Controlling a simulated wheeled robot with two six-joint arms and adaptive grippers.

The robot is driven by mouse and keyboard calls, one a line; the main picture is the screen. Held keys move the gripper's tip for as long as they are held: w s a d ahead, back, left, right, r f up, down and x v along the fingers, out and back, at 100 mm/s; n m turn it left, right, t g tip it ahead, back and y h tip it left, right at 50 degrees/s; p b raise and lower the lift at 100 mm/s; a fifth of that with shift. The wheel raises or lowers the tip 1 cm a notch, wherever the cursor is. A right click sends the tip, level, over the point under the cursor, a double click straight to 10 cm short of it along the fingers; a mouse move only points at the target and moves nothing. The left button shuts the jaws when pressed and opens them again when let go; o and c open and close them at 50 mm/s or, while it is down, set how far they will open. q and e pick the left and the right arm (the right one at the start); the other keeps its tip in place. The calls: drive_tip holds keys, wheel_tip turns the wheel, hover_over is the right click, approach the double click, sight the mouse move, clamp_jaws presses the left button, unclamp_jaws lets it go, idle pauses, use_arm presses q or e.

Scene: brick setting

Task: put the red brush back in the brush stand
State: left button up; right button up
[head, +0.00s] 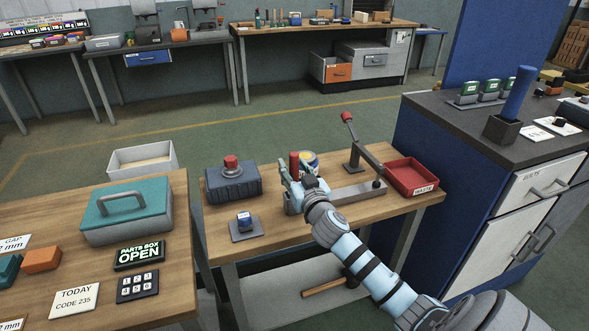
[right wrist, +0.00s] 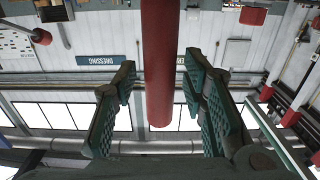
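A red cylinder (head: 294,163), seemingly the red brush's handle, stands upright near the middle of the small wooden table. It also shows in the right wrist view (right wrist: 158,70). My right gripper (head: 300,176) is around it. In the right wrist view the two fingers (right wrist: 160,95) stand on either side of the cylinder with narrow gaps, so they look open. The cylinder's lower part is hidden. A dark square holder (head: 502,129) with a thick blue handle (head: 519,90) stands on the right cabinet; I cannot tell if it is the brush stand. My left gripper is not in view.
A grey lever fixture (head: 352,192) with a red knob (head: 347,117) lies beside the gripper. A red waste tray (head: 412,176) is at the right end. A dark blue box (head: 233,184) with a red knob and a small stamp (head: 244,222) are on the left.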

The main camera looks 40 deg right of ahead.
drive_tip(key=v, duration=1.2)
drive_tip(key=a+f+g, duration=0.1)
drive_tip(key=f, duration=0.4)
drive_tip(key=a+f+n+g+y, duration=0.1)
drive_tip(key=f, duration=0.5)
drive_tip(key=s+a+f+n+g+y, duration=0.1)
drive_tip(key=f, duration=0.4)
drive_tip(key=shift+a+f, duration=0.15)
drive_tip(key=shift+a, duration=0.05)
drive_tip(key=s+a+f+n+g+y, duration=0.1)
drive_tip(key=s+f+g, duration=0.3)
drive_tip(key=f, duration=0.7)
drive_tip(key=s+a+f+g, duration=0.1)
drive_tip(key=s+f+g, duration=0.1)
drive_tip(key=s+f, duration=0.65)
drive_tip(key=s+a+f+g+y, duration=0.1)
drive_tip(key=s+a+f+g, duration=0.2)
drive_tip(key=s+f, duration=0.5)
drive_tip(key=s+a+f+n+g+y, duration=0.1)
drive_tip(key=s+a+f+g, duration=0.2)
drive_tip(key=s+f, duration=0.6)
drive_tip(key=s, duration=0.8)
drive_tip(key=shift+s+f+g, duration=0.2)
drive_tip(key=shift+f+g, duration=0.1)
drive_tip(key=shift+g, duration=0.1)
